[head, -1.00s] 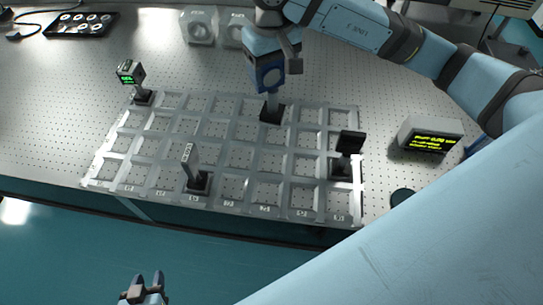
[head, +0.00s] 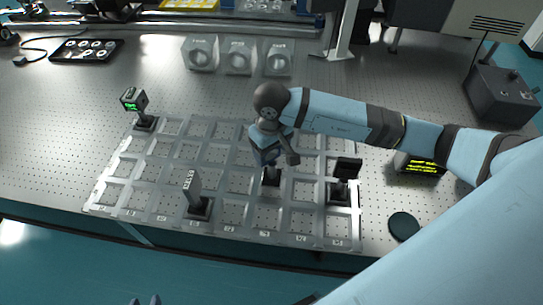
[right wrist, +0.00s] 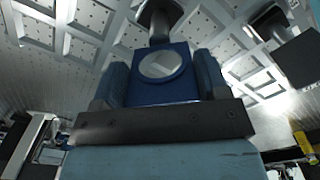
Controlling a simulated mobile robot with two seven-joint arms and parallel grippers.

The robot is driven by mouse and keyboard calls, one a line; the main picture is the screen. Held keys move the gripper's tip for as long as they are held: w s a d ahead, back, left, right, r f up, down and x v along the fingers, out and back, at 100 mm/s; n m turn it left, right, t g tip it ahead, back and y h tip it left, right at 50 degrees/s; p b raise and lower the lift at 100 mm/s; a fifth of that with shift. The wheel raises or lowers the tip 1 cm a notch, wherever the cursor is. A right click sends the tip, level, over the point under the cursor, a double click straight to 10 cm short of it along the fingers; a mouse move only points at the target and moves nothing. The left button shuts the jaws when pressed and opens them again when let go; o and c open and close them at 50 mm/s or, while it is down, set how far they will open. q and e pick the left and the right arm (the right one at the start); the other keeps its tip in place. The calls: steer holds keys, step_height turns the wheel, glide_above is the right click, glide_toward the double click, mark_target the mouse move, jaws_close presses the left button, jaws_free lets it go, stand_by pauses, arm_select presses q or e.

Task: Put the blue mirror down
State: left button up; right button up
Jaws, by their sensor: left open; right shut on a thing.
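The blue mirror (right wrist: 160,75) is a blue square mount with a round mirror face, between the fingers of my right gripper (right wrist: 162,88) in the right wrist view. In the head view my right gripper (head: 268,150) is over the middle of the grid, largely hiding the mirror. The mirror's dark base (head: 270,177) shows below it, at a grid cell; I cannot tell whether it touches the table. My left gripper (head: 145,301) shows only as fingertips at the bottom edge, open and away from the grid.
The grid frame (head: 150,170) also holds a black-topped post (head: 345,175), a labelled plate on a base (head: 194,192) and a green-display device (head: 135,103). A yellow-text display box (head: 420,164) and a dark disc (head: 404,226) lie right of it. Several grid cells are empty.

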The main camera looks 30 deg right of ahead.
mark_target(271, 162)
steer(key=shift+f, duration=2)
steer(key=shift+f, duration=0.2)
steer(key=o, duration=1.6)
steer(key=shift+r, duration=0.2)
step_height(271, 162, up, 12)
steer(key=shift+b, duration=0.9)
